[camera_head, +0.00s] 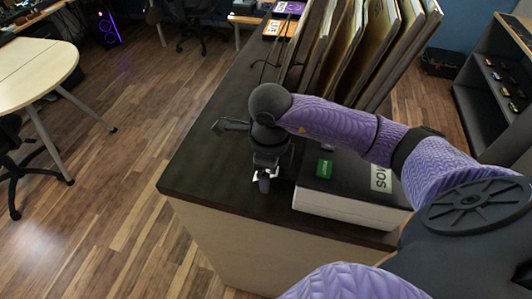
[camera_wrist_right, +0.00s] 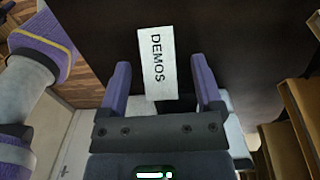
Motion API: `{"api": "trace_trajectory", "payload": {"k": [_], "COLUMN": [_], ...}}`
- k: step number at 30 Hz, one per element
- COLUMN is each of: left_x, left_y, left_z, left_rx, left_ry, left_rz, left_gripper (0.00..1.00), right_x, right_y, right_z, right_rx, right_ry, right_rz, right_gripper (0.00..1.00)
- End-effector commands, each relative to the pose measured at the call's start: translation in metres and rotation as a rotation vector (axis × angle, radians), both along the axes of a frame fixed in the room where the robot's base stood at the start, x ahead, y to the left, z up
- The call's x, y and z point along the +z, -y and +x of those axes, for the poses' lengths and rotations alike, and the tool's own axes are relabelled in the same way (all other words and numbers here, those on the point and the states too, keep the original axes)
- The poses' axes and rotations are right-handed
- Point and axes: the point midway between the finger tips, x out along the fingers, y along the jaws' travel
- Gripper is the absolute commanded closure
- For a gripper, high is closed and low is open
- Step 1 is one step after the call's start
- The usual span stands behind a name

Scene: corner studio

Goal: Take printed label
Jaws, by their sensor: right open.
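The printed label is a white strip with dark lettering. In the right wrist view the label (camera_wrist_right: 157,62) reads "DEMOS" and shows between the two purple fingers. My right gripper (camera_wrist_right: 158,64) is open, with a finger on either side of the label in that picture. I cannot tell how far beyond the fingertips it lies. My left gripper is out of view.
Several upright folders (camera_head: 375,45) stand behind on the dark counter (camera_head: 215,165). The counter's left part is mostly clear. A shelf (camera_head: 490,85) stands at right and a pale table (camera_head: 35,68) at left.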

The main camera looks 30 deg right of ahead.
Motion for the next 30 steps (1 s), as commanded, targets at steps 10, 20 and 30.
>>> {"api": "trace_trajectory", "payload": {"k": [10,20,30], "left_x": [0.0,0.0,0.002], "left_y": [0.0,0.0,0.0], "left_z": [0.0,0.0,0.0], "left_rx": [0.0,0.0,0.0], "left_ry": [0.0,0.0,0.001], "left_rz": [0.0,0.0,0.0], "left_gripper": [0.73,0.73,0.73], "right_x": [-0.005,-0.005,0.011], "right_y": [0.0,0.0,0.0], "right_z": [0.0,0.0,0.001], "right_rx": [0.0,0.0,0.0], "right_ry": [0.0,0.0,0.005], "right_rz": [0.0,0.0,0.0], "right_gripper": [0.35,1.0,1.0]}}
